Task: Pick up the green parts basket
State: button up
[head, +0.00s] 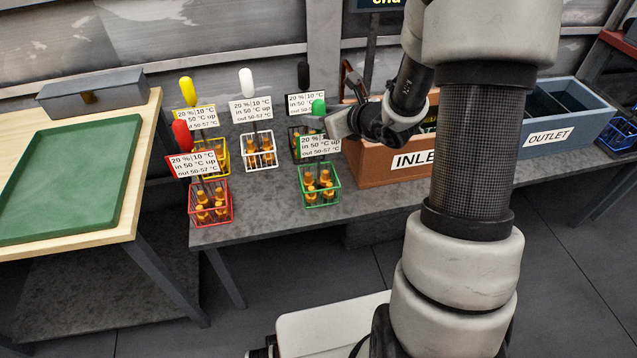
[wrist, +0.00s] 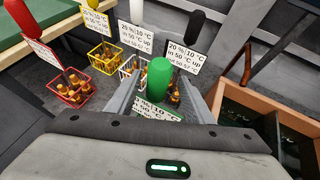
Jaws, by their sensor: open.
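The green parts basket (head: 322,197) stands near the front edge of the grey bench in the head view, holding several amber-brown parts. A label reading 20 %|10 °C rises above it, topped by a green knob (head: 319,106). My gripper (head: 328,118) is open at the height of this knob. In the wrist view the green knob (wrist: 160,76) shows between the two open fingers of my gripper (wrist: 161,88), with no visible grip on it. The label (wrist: 157,109) shows partly below the knob. The basket itself is mostly hidden there by the gripper.
Baskets in red (head: 211,216), yellow (head: 222,158) and white (head: 259,159) stand left; a black-knobbed one (head: 296,152) is close behind. The brown INLET box (head: 385,168) is just right, the blue OUTLET box (head: 570,125) farther right.

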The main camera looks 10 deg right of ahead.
jog(key=x, duration=0.5)
jog(key=shift+a+b, duration=0.2)
jog(key=shift+b, duration=0.1)
jog(key=shift+c, duration=0.4)
grip_shut()
dwell(0.6)
jog(key=shift+r, duration=0.15)
